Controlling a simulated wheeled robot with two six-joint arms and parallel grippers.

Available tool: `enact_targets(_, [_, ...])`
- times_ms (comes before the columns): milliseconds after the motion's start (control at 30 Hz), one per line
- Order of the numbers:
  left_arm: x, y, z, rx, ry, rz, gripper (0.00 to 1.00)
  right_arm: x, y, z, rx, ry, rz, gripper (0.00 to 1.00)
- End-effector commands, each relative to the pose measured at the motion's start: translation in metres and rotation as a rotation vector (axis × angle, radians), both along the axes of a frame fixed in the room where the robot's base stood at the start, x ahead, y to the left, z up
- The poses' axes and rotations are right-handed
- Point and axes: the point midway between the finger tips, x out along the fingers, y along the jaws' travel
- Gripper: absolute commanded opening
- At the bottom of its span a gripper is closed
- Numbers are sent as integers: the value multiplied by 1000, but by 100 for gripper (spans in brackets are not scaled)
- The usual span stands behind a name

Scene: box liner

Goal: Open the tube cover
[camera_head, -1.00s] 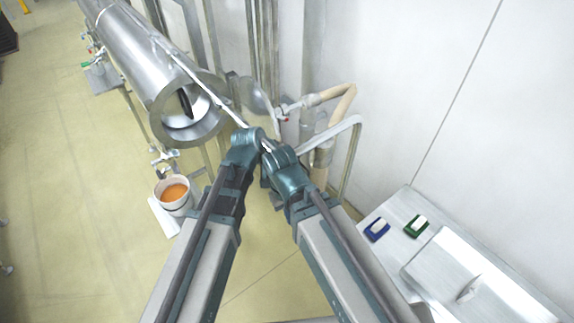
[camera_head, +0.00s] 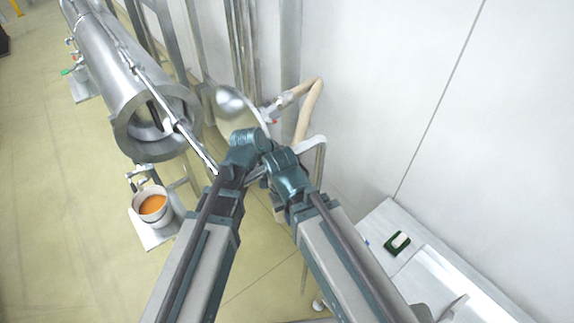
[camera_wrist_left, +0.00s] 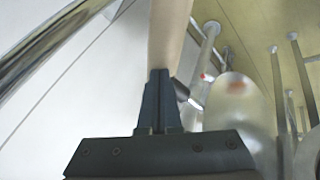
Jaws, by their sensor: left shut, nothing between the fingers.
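The large metal tube (camera_head: 100,60) lies at upper left in the head view. Its thick-rimmed end faces me and its bore shows open. A round shiny metal disc (camera_head: 230,101), which looks like the tube cover, stands swung aside at the right of that end. The wrist view shows a similar rounded metal disc (camera_wrist_left: 238,105) right of my left gripper. My left gripper (camera_wrist_left: 158,75) is shut and empty, apart from the disc in that picture. In the head view both arms end near the centre. Their fingers are hidden; the right gripper is not seen.
A long metal rod (camera_head: 190,140) slants across the tube end. A beige hose (camera_head: 309,110) and pipes stand behind my arms by the wall. A bucket with orange contents (camera_head: 152,206) sits below the tube. A white bench (camera_head: 400,222) with a green block is at right.

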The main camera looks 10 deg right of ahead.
Motion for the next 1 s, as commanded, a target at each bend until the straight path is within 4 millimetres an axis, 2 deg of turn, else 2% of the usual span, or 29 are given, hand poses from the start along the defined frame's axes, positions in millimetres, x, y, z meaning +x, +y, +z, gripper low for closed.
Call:
enact_targets(200, [0,0,1,0,0,0,0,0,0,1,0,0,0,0])
enact_targets(333, [-3,4,9,0,0,0,0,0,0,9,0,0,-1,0])
enact_targets(800, [-31,38,79,-1,0,2,0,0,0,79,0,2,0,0])
enact_targets(1000, [-41,51,101,0,1,2,0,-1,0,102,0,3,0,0])
